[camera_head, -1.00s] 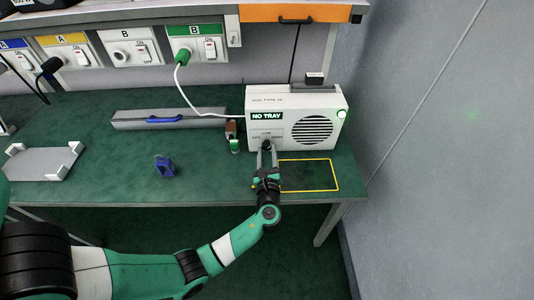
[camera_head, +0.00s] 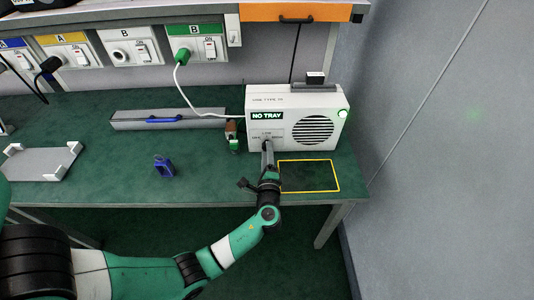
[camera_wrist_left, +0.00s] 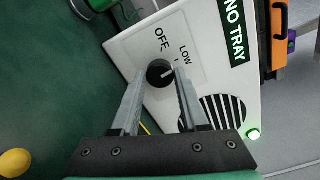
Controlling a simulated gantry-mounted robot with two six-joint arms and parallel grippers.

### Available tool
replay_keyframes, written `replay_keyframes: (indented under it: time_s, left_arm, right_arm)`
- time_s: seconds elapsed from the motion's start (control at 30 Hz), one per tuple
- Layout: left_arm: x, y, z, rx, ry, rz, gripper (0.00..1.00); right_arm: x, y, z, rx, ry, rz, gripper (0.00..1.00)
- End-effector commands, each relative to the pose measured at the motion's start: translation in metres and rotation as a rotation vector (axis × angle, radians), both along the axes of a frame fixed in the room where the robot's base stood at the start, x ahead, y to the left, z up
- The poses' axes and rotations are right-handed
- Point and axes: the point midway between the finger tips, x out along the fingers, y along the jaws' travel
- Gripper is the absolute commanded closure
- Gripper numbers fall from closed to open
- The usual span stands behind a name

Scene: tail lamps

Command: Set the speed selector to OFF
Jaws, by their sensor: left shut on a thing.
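The white unit marked NO TRAY (camera_head: 325,98) stands at the back right of the bench. Its speed selector (camera_wrist_left: 159,73), a round black knob with a light pointer line, shows in the left wrist view. OFF and LOW are printed beside it. The line points roughly right in that view, away from OFF; a further label is hidden by a finger. My left gripper (camera_head: 267,147) is at the unit's front, shut on the knob with one finger on each side. The fingers and wrist mostly hide the knob in the head view. My right gripper is not in view.
A yellow-outlined empty area (camera_head: 310,176) lies in front of the unit. A small blue object (camera_head: 164,167) and a grey tray (camera_head: 40,162) are to the left. A white cable (camera_head: 190,100) runs to the unit. A small green-and-brown item stands beside the unit.

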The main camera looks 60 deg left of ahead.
Motion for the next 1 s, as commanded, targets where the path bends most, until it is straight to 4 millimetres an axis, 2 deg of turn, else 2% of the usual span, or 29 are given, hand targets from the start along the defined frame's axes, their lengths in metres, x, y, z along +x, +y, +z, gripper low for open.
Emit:
replay_keyframes:
  time_s: [0.6, 1.0]
  left_arm:
    - [0.0, -0.0001, -0.0012, -0.233, -0.533, -0.001, 1.0]
    - [0.0002, -0.0002, -0.0015, -0.347, -0.796, -0.001, 1.0]
  right_arm:
    - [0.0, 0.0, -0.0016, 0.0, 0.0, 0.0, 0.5]
    - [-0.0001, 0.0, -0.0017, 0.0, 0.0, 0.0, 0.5]
